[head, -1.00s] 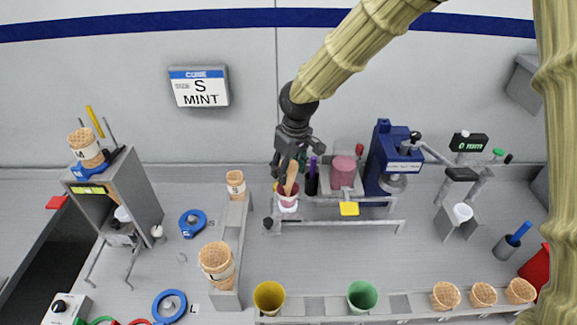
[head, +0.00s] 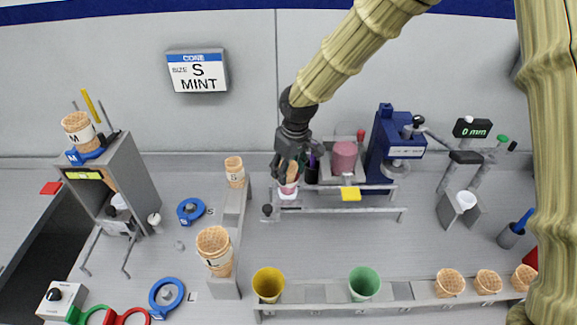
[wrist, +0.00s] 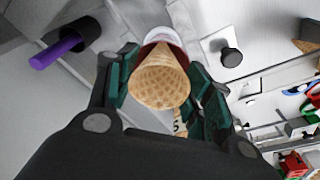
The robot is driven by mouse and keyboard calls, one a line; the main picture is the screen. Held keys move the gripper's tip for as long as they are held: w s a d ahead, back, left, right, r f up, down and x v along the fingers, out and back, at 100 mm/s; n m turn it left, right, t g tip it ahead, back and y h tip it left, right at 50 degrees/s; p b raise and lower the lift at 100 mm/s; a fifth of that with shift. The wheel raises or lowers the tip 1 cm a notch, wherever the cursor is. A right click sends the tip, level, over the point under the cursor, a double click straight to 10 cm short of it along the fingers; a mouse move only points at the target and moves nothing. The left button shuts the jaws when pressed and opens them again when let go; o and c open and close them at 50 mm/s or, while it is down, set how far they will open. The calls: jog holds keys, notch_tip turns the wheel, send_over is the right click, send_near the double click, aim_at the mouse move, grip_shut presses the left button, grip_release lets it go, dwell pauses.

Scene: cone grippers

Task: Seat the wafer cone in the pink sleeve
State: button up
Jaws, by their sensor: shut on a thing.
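The tan wafer cone (wrist: 160,82) is between the green-padded fingers of my gripper (wrist: 163,88), wide end toward the wrist camera. In the head view my gripper (head: 288,172) is shut on the cone (head: 292,173), right over the pink sleeve (head: 288,188). The sleeve stands in a white holder at the left end of a grey rack. In the wrist view its red and white rim (wrist: 163,36) shows just beyond the cone. The cone's lower part is hidden, so I cannot tell how deep it sits in the sleeve.
A dark cup with a purple stick (head: 312,170) stands close right of the gripper, with a pink block (head: 344,156) and blue press (head: 386,150) beyond. A black knob (head: 267,210) is at the rack's left front.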

jog(key=shift+s+f, duration=0.2)
jog(key=shift+f, duration=0.2)
jog(key=shift+o, duration=0.4)
jog(key=shift+f, duration=0.1)
jog(key=shift+o, duration=0.5)
jog(key=o, duration=0.8)
jog(key=shift+w+f, duration=0.1)
jog(key=shift+o, duration=0.2)
jog(key=shift+w, duration=0.1)
jog(key=shift+r+p, duration=0.6)
jog(key=shift+r, duration=0.3)
jog(key=shift+r+p, duration=1.3)
jog(key=shift+r, duration=0.5)
